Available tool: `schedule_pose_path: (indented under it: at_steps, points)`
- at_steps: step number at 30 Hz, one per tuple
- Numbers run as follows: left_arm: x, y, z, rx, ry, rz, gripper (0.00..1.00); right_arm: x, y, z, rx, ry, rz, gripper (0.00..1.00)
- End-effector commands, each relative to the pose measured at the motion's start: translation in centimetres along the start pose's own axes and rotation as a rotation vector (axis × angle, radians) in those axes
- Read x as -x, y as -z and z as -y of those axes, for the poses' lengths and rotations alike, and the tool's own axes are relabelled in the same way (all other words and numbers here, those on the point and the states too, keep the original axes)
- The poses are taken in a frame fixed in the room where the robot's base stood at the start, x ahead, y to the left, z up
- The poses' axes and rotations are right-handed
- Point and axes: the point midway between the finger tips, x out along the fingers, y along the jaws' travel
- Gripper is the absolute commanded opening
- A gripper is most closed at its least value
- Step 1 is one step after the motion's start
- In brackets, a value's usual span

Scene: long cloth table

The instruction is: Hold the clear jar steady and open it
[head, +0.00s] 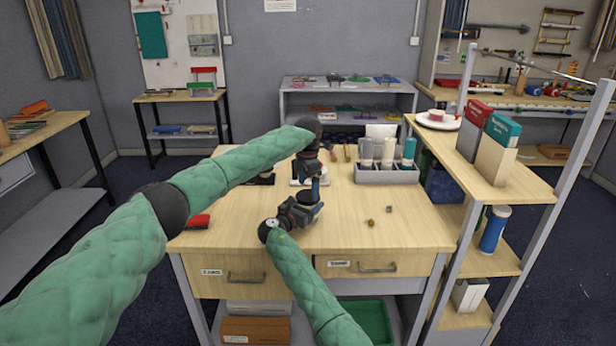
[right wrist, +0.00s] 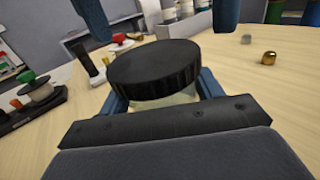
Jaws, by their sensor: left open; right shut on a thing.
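The clear jar (right wrist: 163,102) has a wide black ridged lid (right wrist: 155,70) on it; in the head view the lid (head: 308,198) shows over the table, mostly among my grippers. My right gripper (head: 312,208) is shut on the jar's body below the lid, with a blue finger on each side in the right wrist view. My left gripper (head: 316,186) points down above the lid. Its two blue fingers (right wrist: 158,18) are spread apart at the top of the right wrist view, clear of the lid. Most of the jar's body is hidden.
A grey tray of bottles (head: 387,177) stands at the table's back right. Two small metal pieces (head: 371,223) (head: 389,209) lie right of the jar. A red and black item (head: 198,221) lies at the left edge. A shelf unit (head: 490,178) borders the right side.

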Motion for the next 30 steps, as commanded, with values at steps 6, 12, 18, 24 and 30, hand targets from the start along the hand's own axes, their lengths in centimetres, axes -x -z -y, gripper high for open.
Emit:
schedule_pose_path:
  at_steps: [6,12,18,24,30]
  points:
    - [-2.5,0.0,0.0,0.0,0.001,0.0,0.94,0.0,0.0,0.0,0.0,0.0,0.0,0.01]
    - [-3.0,0.0,0.0,0.0,0.0,0.0,0.94,0.0,0.0,0.0,0.0,0.0,0.0,0.01]
    - [-3.0,0.0,0.0,0.0,0.0,0.0,0.8,0.0,0.0,0.0,0.0,0.0,0.0,0.01]
    - [-3.0,0.0,0.0,0.0,0.0,0.0,0.49,0.0,0.0,0.0,0.0,0.0,0.0,0.01]
    - [-3.0,0.0,0.0,0.05,0.0,0.0,0.48,0.0,0.0,0.0,0.0,0.0,0.0,0.01]
